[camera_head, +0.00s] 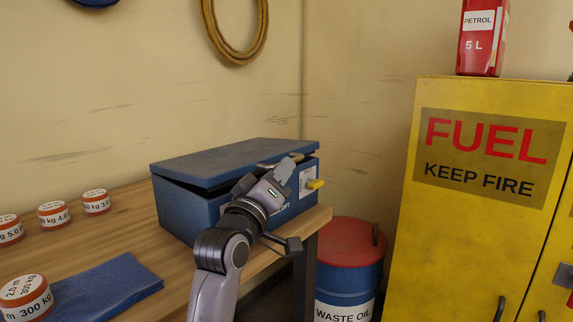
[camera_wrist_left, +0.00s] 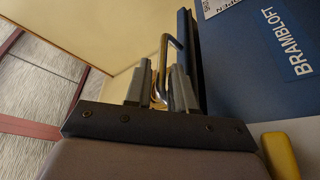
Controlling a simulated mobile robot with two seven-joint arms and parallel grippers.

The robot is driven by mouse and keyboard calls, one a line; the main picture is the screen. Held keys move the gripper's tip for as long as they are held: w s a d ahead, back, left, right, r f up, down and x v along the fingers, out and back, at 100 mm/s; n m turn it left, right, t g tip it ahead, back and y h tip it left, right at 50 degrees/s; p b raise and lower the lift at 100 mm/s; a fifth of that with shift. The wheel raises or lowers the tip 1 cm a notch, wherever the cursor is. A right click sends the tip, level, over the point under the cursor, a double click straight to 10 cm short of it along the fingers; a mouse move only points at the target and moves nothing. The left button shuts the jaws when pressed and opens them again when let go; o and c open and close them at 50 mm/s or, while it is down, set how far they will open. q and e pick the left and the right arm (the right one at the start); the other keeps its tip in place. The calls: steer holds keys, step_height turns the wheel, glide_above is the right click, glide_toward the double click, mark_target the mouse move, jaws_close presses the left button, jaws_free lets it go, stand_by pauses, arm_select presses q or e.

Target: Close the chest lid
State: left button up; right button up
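The blue chest (camera_head: 187,212) stands on the wooden workbench. Its lid (camera_head: 225,162) is low but slightly ajar, with a dark gap along the front and left side. A metal handle (camera_head: 268,164) sits on the lid's front edge; in the left wrist view the handle (camera_wrist_left: 164,58) runs between my fingers. My left gripper (camera_head: 289,173) is at this handle, and its fingers (camera_wrist_left: 161,92) appear closed on it. The arm hides part of the chest front. My right gripper is not in view.
The workbench (camera_head: 120,230) carries several round weights (camera_head: 53,214) and a blue cloth (camera_head: 110,288) at left. A waste oil drum (camera_head: 350,275) stands right of the bench. A yellow fuel cabinet (camera_head: 470,220) with a red petrol can (camera_head: 482,38) is farther right.

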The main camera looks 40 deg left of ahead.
arm_select(q)
steer(key=shift+v, duration=1.25)
steer(key=shift+s, duration=0.1)
steer(key=p+v, duration=0.6)
steer(key=v, duration=0.7)
steer(key=shift+s+f, duration=0.25)
steer(key=shift+s, duration=0.05)
stand_by(0.5)
